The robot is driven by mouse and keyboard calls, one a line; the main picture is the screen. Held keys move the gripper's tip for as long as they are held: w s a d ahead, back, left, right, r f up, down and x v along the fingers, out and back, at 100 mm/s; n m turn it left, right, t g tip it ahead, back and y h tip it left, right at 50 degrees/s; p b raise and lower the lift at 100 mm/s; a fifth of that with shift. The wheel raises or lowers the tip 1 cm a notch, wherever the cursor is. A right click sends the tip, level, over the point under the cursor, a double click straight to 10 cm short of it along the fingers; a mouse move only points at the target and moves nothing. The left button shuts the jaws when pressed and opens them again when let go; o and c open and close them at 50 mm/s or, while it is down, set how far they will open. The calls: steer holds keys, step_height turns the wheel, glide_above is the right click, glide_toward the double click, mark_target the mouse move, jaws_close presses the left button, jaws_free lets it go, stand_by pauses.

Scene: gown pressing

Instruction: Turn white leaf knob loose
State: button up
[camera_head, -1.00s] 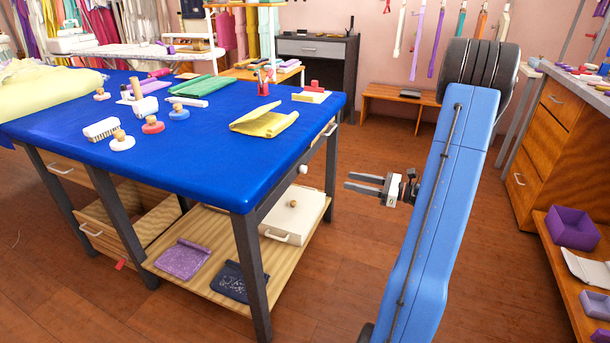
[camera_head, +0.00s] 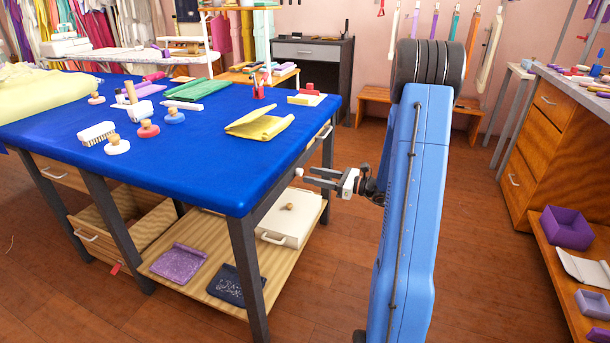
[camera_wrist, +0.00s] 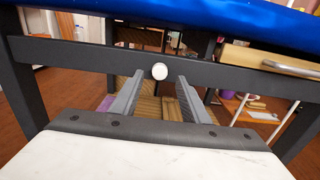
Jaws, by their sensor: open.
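The white knob (camera_wrist: 159,71) sits on the dark side rail of the blue-topped table, just under the table's edge. In the head view the knob (camera_head: 299,172) shows at the tips of my gripper (camera_head: 307,178), close to its fingers. In the wrist view my gripper (camera_wrist: 158,95) is open, with the knob seen between and slightly beyond its two fingers. I cannot tell whether the fingers have reached around the knob. The gripper holds nothing.
The blue table top (camera_head: 215,160) overhangs above the gripper. A lower wooden shelf (camera_head: 205,290) carries a white case (camera_head: 289,222) and folded cloths. A drawer handle (camera_wrist: 290,68) shows right of the knob in the wrist view.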

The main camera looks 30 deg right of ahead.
mark_target(302, 173)
steer(key=shift+x, duration=1.95)
steer(key=c, duration=1.1)
